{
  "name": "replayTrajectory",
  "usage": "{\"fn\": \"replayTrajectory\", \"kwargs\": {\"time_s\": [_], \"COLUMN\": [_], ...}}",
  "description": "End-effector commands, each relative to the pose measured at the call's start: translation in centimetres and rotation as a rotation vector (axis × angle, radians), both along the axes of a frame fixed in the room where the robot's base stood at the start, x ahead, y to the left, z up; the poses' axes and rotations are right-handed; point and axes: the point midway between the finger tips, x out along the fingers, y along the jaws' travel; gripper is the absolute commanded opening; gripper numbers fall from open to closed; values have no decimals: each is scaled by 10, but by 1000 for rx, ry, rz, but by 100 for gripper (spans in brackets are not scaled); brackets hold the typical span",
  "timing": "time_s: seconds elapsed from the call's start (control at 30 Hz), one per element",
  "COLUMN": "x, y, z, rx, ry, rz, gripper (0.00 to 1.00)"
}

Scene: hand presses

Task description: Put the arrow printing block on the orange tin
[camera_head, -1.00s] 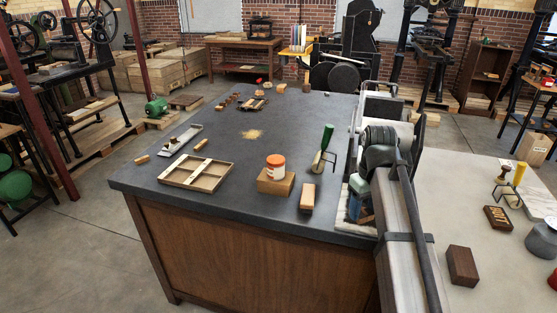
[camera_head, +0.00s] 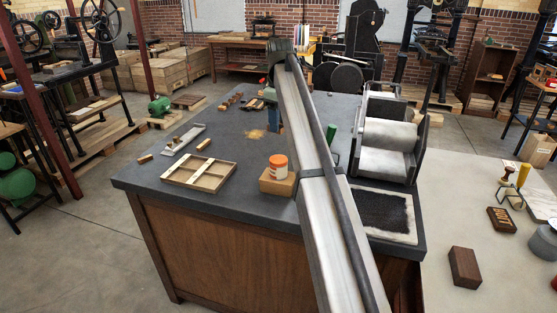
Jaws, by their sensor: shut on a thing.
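The orange tin (camera_head: 278,168), orange on top with a white lower band, stands upright on a tan wooden block (camera_head: 276,183) near the front of the dark table. My gripper (camera_head: 277,122) is behind and just left of my arm, farther back over the table than the tin. Its fingers are small and partly covered by my arm. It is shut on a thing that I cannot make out. I cannot pick out the arrow printing block by its face in this view.
A shallow wooden tray (camera_head: 198,174) lies left of the tin. A roller press (camera_head: 390,137) and a black ink pad (camera_head: 383,211) are on the right. Small blocks (camera_head: 228,100) stand at the back. My arm crosses the view just right of the tin.

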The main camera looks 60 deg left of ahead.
Motion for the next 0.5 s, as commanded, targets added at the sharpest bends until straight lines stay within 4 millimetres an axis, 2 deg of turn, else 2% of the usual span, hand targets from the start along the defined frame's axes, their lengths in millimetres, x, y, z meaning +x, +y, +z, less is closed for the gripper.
{"fn": "replayTrajectory", "kwargs": {"time_s": [0.2,0.5], "x": [-1,-1], "y": [-4,-6], "z": [1,-7], "rx": [0,0], "ry": [0,1], "rz": [166,260], "gripper": [23,23]}}
